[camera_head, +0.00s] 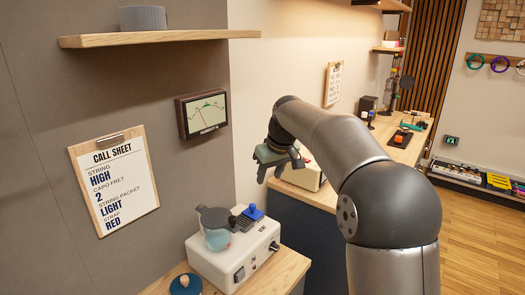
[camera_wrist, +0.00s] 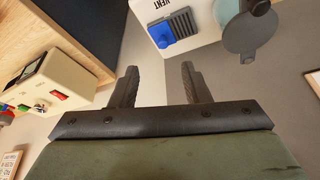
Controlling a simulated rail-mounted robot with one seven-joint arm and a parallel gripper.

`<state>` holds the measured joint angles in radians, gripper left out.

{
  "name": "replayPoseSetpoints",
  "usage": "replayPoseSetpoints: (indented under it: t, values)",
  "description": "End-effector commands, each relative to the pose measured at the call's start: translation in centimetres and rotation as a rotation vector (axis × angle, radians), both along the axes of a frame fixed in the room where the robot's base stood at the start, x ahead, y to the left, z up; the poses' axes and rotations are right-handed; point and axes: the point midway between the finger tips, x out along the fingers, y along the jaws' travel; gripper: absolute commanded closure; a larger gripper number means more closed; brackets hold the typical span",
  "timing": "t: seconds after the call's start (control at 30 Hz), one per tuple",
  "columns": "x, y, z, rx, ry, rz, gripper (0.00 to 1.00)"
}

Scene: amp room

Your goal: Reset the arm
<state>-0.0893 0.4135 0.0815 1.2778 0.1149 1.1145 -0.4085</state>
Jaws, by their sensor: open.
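My gripper (camera_head: 277,172) hangs in the middle of the head view at the end of my bent arm. It is above and to the right of a white box device (camera_head: 232,262), with a clear gap between them. In the wrist view my gripper (camera_wrist: 159,75) shows two dark fingers spread apart with nothing between them. The white box (camera_wrist: 188,12) shows at the top of that view, with a blue knob piece (camera_wrist: 160,36) and a clear cup with a grey lid (camera_wrist: 243,38) on it.
A cream box with a red switch (camera_wrist: 50,85) stands close to the left in the wrist view. A call sheet clipboard (camera_head: 116,185) and a meter (camera_head: 203,114) hang on the wall. A shelf (camera_head: 155,38) juts out above. A long counter (camera_head: 395,145) runs back at right.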

Motion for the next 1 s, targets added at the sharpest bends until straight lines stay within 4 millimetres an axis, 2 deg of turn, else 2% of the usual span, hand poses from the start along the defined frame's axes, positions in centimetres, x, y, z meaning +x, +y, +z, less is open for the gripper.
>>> replayPoseSetpoints:
  t: [0.17,0.2,0.27,0.3,0.4,0.5,0.6,0.7,0.77,1.0]
  values:
    - [-9.4,-3.7,-1.6,-0.032,0.084,-0.134,0.57]
    - [-12.0,-4.6,-2.4,-0.039,0.106,-0.171,0.57]
    - [-16.0,-6.0,-3.8,-0.050,0.140,-0.228,0.57]
    - [-18.8,-6.9,-4.9,-0.056,0.162,-0.265,0.57]
    - [-25.4,-8.6,-7.7,-0.069,0.213,-0.350,0.57]
    - [-31.1,-9.9,-10.4,-0.079,0.255,-0.420,0.57]
    - [-35.2,-10.7,-12.5,-0.084,0.286,-0.469,0.57]
    - [-37.7,-11.0,-13.9,-0.087,0.305,-0.499,0.57]
    - [-38.5,-11.1,-14.4,-0.089,0.312,-0.506,0.57]
    - [-38.9,-11.2,-14.6,-0.090,0.316,-0.512,0.57]
